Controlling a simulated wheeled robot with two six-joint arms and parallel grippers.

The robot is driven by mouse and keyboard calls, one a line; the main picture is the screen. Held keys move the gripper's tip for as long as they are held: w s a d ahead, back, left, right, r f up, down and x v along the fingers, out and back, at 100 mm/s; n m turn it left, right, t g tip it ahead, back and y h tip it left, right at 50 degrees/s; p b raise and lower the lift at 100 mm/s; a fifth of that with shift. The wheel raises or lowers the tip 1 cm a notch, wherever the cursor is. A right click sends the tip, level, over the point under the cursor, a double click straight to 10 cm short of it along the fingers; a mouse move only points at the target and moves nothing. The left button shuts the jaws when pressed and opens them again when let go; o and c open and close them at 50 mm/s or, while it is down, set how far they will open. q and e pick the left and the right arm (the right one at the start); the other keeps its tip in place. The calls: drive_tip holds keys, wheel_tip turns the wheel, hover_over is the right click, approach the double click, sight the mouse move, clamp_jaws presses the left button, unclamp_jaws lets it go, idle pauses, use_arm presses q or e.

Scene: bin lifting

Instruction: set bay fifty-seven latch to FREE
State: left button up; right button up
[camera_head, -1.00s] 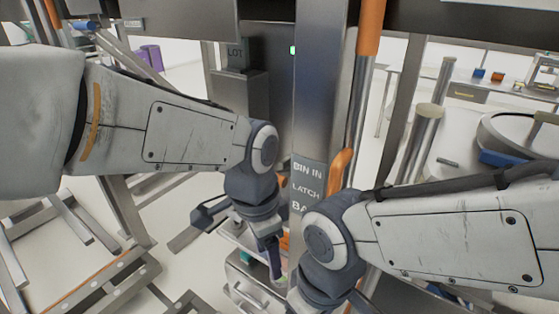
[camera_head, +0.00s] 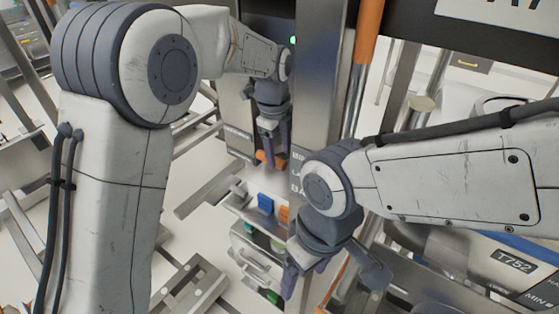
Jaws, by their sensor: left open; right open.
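My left gripper (camera_head: 275,150) is open, fingers pointing down, just left of the steel post. A small orange part (camera_head: 268,160) shows right at its fingertips; I cannot tell whether it is the latch or whether they touch. A label on the steel post (camera_head: 317,75) is mostly hidden by my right arm; only a few letters show. An orange bar (camera_head: 368,35) runs down the right side of the post. My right gripper (camera_head: 330,280) is open and empty, low in front of the post. No FREE marking or bay number can be read.
A green light (camera_head: 293,40) is lit near the post top. Below are a blue block (camera_head: 265,203), an orange block (camera_head: 284,214) and a grey drawer-like unit (camera_head: 255,262). A machine marked T752 (camera_head: 514,262) stands at right. Metal frames lie on the pale floor at lower left.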

sight(279, 160)
use_arm(q)
drive_tip(key=shift+w+d+f+p, duration=0.15)
drive_tip(key=shift+f+p, duration=0.2)
drive_tip(key=shift+f, duration=1.9)
clamp_jaws()
drive_tip(key=shift+r, duration=0.1)
